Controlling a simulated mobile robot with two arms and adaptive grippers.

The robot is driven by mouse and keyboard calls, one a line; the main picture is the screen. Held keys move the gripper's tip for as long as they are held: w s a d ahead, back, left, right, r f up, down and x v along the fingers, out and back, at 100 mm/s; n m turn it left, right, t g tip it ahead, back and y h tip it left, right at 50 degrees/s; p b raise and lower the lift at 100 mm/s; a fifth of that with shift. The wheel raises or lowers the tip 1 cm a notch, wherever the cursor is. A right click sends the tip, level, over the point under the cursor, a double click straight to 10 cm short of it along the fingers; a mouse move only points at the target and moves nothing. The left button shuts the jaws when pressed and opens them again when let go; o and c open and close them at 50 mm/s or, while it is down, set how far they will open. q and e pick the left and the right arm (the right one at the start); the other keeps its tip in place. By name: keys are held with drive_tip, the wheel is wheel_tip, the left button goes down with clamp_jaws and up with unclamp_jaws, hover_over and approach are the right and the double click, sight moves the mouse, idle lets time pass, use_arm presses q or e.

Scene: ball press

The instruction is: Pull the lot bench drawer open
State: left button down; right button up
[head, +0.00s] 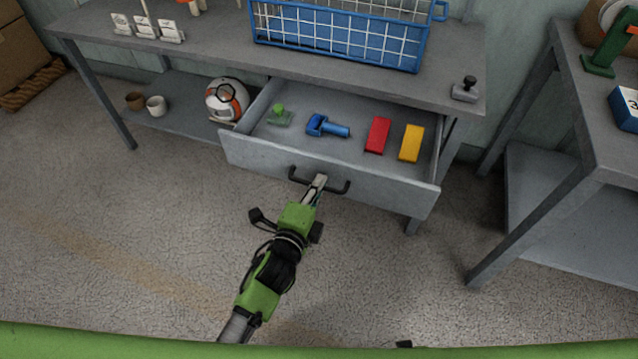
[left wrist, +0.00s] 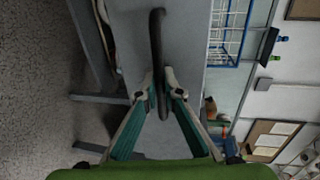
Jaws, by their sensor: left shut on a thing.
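The lot bench drawer (head: 330,180) is pulled out from under the grey bench top (head: 220,50). Its black bar handle (head: 335,191) runs across the front panel. My left gripper (head: 320,183) is shut on the handle near its middle. In the left wrist view the handle (left wrist: 157,50) stands upright in the picture, and the gripper's fingertips (left wrist: 159,88) close around it. Inside the drawer lie a small green-knobbed item (head: 280,117), a blue tool (head: 327,127), a red block (head: 378,135) and a yellow block (head: 411,143). My right gripper is not in view.
A blue wire basket (head: 340,40) and small white cards (head: 145,27) stand on the bench top. A second grey table (head: 590,150) stands at right. The floor before the drawer is clear.

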use_arm(q)
drive_tip(key=c, duration=2.5)
unclamp_jaws()
drive_tip(key=shift+s, duration=0.1)
drive_tip(key=v, duration=1.2)
